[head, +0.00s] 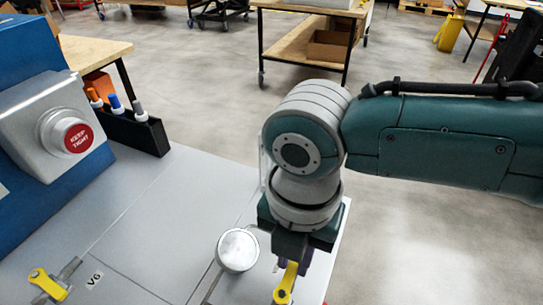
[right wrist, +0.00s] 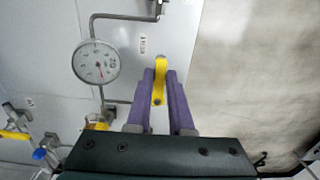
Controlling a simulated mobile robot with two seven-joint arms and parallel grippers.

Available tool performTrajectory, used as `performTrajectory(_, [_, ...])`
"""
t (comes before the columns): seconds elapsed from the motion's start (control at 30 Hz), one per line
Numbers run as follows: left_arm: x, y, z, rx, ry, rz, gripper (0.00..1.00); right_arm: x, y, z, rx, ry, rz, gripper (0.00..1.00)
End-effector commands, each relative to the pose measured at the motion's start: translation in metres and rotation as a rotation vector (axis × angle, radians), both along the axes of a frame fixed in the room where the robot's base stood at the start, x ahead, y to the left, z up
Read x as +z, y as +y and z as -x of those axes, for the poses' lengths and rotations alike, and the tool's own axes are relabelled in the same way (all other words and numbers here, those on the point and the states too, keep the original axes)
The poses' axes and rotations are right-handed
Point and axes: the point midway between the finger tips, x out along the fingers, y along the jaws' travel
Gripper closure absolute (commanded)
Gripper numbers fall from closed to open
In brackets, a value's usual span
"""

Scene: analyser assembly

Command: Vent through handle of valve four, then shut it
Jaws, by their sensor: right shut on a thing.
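A yellow valve handle (head: 287,284) shows at the bottom of the head view, below my right gripper (head: 284,266). In the right wrist view the same yellow handle (right wrist: 159,84) lies between the two purple fingers of my right gripper (right wrist: 161,76), which is shut on it. The handle points roughly along the fingers. A small label (right wrist: 143,46) beside it is too small to read surely. A round dial gauge (right wrist: 96,61) on a thin pipe is to its left; its round case (head: 238,250) shows in the head view. My left gripper is not in view.
A grey housing with a red "KEEP TIGHT" knob (head: 78,138) and a black pen holder (head: 140,131) stand at the left. The grey panel (head: 190,190) between is mostly clear.

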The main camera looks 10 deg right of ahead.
Motion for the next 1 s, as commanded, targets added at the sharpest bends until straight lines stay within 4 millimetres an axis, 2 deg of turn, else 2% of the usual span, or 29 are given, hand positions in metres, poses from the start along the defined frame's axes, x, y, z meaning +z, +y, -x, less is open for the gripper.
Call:
performTrajectory(0.37, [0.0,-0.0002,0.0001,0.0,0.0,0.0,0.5,0.0005,0.0013,0.0002,0.009,0.0,-0.002,1.0])
performTrajectory(0.4, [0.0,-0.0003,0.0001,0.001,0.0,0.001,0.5,0.0005,0.0013,0.0002,0.009,0.0,-0.002,0.79])
performTrajectory(0.67, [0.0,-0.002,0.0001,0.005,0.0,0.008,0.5,0.0003,0.0008,0.0001,0.007,0.0,-0.001,0.5])
performTrajectory(0.9, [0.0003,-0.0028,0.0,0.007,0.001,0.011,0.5,0.0007,0.0004,0.0001,0.006,0.0,0.0,0.5])
performTrajectory(1.0, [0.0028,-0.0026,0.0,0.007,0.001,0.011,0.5,0.0075,0.0006,-0.0002,0.006,-0.001,-0.001,0.5])
